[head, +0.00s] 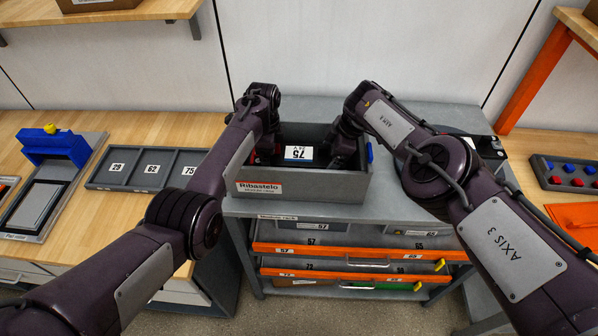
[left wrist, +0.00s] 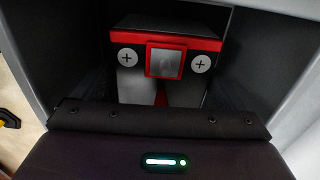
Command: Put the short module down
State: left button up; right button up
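In the left wrist view the module's end (left wrist: 165,33) has a black top, a red band, two plus-marked discs and a grey square. My left gripper (head: 267,148) reaches into the tote at the module's left end. My right gripper (head: 343,150) reaches in at its right end. The fingertips of both are hidden, so their grip cannot be seen. I cannot tell whether the module touches the tote floor.
The tote stands on a grey cart (head: 400,205) with orange-edged drawers below. A grey tray (head: 145,168) with slots marked 29, 62 and 75 lies on the left bench, beside a blue fixture (head: 52,147). A tray of red and blue pieces (head: 570,173) lies at right.

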pick_arm(q)
jog(key=shift+o, duration=0.6)
jog(key=shift+r, duration=0.15)
pick_arm(e)
jog(key=shift+o, duration=0.6)
jog(key=shift+s, duration=0.1)
pick_arm(q)
jog(key=shift+d, duration=0.1)
pick_arm(e)
jog(key=shift+f, duration=0.1)
pick_arm(q)
jog(key=shift+r, duration=0.4)
pick_arm(e)
jog(key=shift+d+r, duration=0.3)
jog(key=shift+r, duration=0.2)
pick_arm(q)
notch_tip(320, 180, up, 11)
pick_arm(e)
jog(key=v, duration=1.1)
jog(key=shift+a, duration=0.1)
